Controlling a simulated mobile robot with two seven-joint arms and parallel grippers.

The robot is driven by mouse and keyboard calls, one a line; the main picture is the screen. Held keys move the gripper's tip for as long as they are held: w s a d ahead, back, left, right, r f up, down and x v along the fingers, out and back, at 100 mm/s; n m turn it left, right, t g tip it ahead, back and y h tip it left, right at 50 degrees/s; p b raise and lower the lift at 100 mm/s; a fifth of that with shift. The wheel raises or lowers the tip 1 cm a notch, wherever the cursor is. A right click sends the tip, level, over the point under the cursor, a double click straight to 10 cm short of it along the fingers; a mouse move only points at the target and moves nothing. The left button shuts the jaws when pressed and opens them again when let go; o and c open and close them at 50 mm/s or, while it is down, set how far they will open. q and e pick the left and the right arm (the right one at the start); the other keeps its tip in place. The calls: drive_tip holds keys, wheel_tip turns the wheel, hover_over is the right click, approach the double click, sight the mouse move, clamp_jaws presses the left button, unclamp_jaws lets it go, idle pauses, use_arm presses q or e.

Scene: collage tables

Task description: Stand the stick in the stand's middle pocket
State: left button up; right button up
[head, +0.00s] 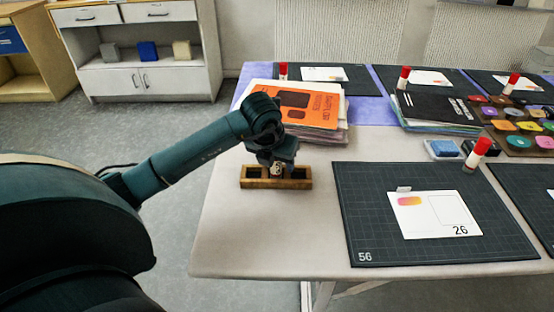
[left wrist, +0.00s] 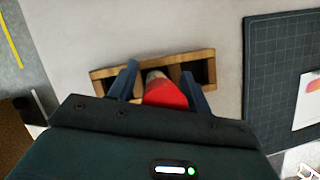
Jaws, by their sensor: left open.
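The wooden stand (head: 258,184) lies near the left side of the table, with a row of pockets. It also shows in the left wrist view (left wrist: 106,82). A stick with a red top (left wrist: 165,95) and a pale lower part is at the stand's middle pocket. How deep its lower end sits is hidden. In the head view only a small pale bit of the stick (head: 277,171) shows under the gripper. My left gripper (head: 277,167) is open right above the stand, with one finger on each side of the stick. My right gripper is not in view.
A pile of books with an orange cover (head: 308,106) stands just behind the stand. A dark cutting mat (head: 375,235) with a card (head: 432,214) lies to the right. Similar red-topped sticks, such as one (head: 477,153), stand on the table. The table's front left is clear.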

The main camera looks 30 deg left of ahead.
use_arm(q)
drive_tip(key=shift+r+p, duration=0.35)
drive_tip(key=p+v, duration=0.1)
drive_tip(key=v, duration=1.1)
drive_tip(key=shift+r, duration=0.3)
